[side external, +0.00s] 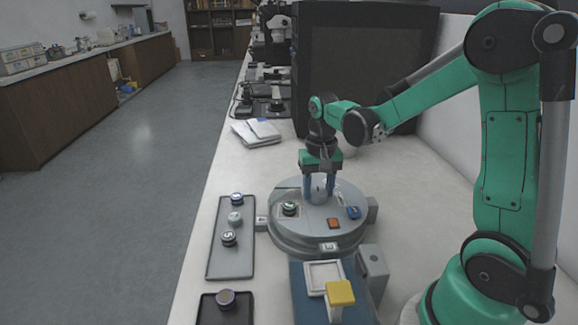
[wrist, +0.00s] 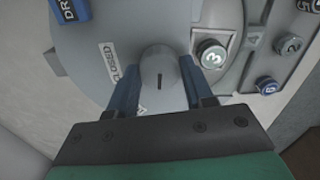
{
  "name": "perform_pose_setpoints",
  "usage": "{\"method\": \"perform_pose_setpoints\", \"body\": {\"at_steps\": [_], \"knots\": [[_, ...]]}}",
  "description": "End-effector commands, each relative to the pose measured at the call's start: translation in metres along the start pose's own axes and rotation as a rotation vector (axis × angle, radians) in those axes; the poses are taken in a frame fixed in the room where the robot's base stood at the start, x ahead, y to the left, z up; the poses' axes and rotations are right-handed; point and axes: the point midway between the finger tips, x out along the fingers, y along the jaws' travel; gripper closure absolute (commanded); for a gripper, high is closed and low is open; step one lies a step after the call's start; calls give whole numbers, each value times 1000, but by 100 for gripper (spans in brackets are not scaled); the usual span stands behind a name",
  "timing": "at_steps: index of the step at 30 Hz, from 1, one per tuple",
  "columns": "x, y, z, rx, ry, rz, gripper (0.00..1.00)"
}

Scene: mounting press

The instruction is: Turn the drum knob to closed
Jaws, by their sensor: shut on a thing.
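The drum knob (wrist: 158,72) is a grey round knob with a short dark mark on its face, on top of the round grey press (side external: 275,234). A label that appears to read CLOSED (wrist: 110,62) lies beside it to the left in the wrist view. My gripper (wrist: 160,82) is shut on the knob, with one blue finger on each side. In the side external view my gripper (side external: 319,187) points straight down onto the press top, and its fingers partly hide the knob.
A puck marked 3 (wrist: 211,54) sits close to my right finger in the wrist view. Blue (side external: 353,212) and orange (side external: 333,223) buttons are on the press. A grey tray (side external: 231,264) with pucks is at left.

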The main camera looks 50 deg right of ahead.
Motion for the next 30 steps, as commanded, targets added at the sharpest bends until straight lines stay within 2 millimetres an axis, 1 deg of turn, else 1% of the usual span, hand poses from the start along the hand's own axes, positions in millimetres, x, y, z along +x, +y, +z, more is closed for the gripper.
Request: {"method": "perform_pose_setpoints", "body": {"at_steps": [30], "knots": [[0,0,0,508,-3,0,100]]}}
